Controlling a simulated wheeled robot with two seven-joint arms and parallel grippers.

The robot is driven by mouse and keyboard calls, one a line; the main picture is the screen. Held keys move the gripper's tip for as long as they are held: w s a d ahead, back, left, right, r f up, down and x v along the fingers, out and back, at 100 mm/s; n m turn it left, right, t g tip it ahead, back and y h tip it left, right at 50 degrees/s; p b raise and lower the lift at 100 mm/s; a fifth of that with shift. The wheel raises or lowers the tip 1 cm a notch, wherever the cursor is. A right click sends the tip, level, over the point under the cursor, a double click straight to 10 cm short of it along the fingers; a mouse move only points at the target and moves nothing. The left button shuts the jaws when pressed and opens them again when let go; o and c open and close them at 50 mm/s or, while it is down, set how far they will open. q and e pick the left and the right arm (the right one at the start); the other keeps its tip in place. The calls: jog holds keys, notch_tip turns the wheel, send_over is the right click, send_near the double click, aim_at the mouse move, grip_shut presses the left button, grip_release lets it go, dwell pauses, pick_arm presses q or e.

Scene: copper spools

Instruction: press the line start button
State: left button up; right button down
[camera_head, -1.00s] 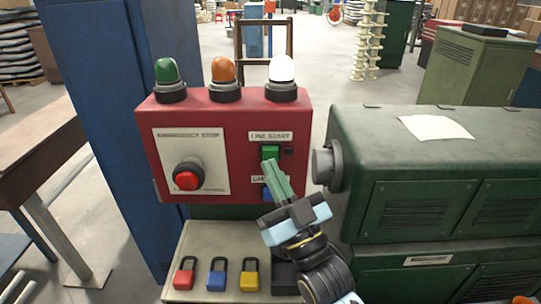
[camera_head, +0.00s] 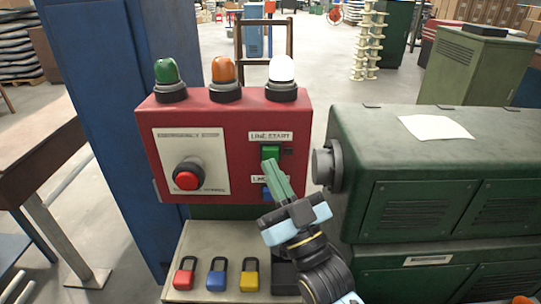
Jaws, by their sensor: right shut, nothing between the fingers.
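The red control box (camera_head: 240,185) stands in the middle of the view. The green line start button (camera_head: 270,152) sits on its right side, under a white label reading LINE START (camera_head: 270,136). My right gripper (camera_head: 271,164) is shut and empty, with its green fingertips at the lower edge of the green button. I cannot tell whether they touch it. The fingers partly cover a blue button (camera_head: 267,194) and its label below. My left gripper is not in view.
A red emergency button (camera_head: 186,179) is on the box's left plate. Green, orange and white lamps (camera_head: 223,72) stand on top. Red, blue and yellow padlocks (camera_head: 217,280) lie on the panel below. A green cabinet (camera_head: 430,160) with a round grey knob (camera_head: 322,166) stands close on the right.

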jog(key=shift+w, duration=0.15)
jog(key=shift+w, duration=0.3)
jog(key=shift+w, duration=0.45)
dwell(0.5)
jog(key=shift+s, duration=0.2)
jog(key=shift+s+p, duration=0.3)
jog(key=shift+s, duration=0.4)
jog(key=s+p, duration=0.1)
jog(key=s, duration=0.4)
jog(key=shift+p, duration=0.4)
